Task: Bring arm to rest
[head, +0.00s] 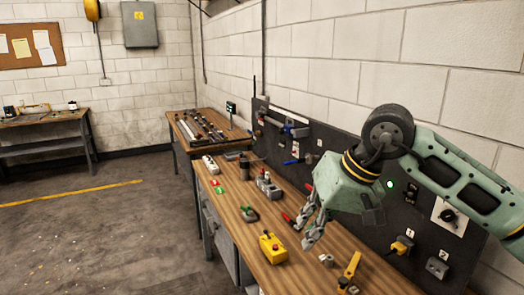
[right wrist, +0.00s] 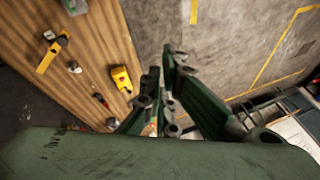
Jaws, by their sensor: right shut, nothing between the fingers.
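My right arm reaches in from the right in the head view, pale green with dark joints. Its right gripper (head: 311,230) points down above the wooden workbench (head: 283,278). It is shut and empty, and shows as dark green fingers in the right wrist view (right wrist: 165,105). A yellow box with a red button (head: 272,247) sits on the bench left of the fingers; it also shows in the right wrist view (right wrist: 122,79). My left gripper is not in view.
A dark panel (head: 330,170) with switches and plugs stands along the back of the bench. A yellow-handled tool (head: 349,270) and several small parts lie on the bench. A second bench (head: 203,128) stands beyond. The floor (head: 95,235) at left is open.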

